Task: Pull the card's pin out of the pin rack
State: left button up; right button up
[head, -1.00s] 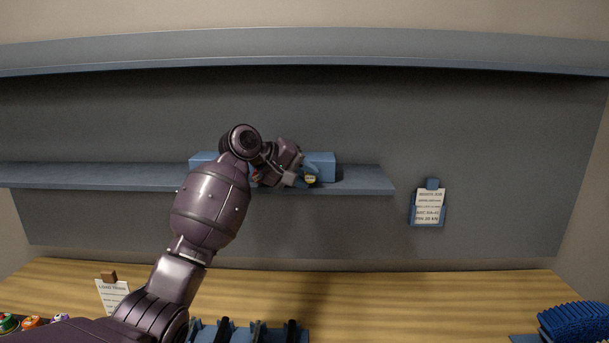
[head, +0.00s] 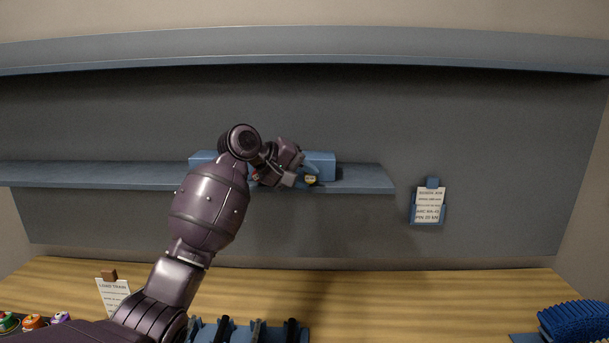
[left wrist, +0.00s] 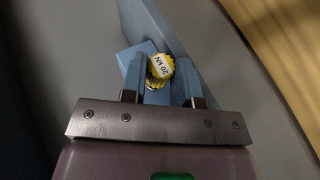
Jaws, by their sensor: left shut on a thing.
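The pin rack (head: 320,164) is a long blue block on the middle shelf, partly hidden behind my left arm. My left gripper (head: 307,176) is at the rack's front. In the left wrist view its two blue-grey fingers (left wrist: 160,82) are shut on a pin (left wrist: 160,66) with a yellow ridged head and a white face marked 20 KN. The pin's yellow head (head: 311,180) also shows in the head view. Its shank is hidden, so I cannot tell how deep it sits in the rack. The card (head: 429,205) hangs on the back wall, with a last line that seems to read 20 KN.
The middle shelf (head: 90,175) ends just right of the rack. A load train note (head: 114,294) stands on the wooden bench (head: 400,290). A blue rack with dark pieces (head: 256,331) is at the bench front, and a ribbed blue thing (head: 577,322) is at right.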

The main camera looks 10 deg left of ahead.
pick_arm(q)
jog(key=s+d, duration=0.1)
jog(key=s, duration=0.6)
jog(key=shift+s+d, duration=0.15)
jog(key=shift+d, duration=0.1)
dwell(0.6)
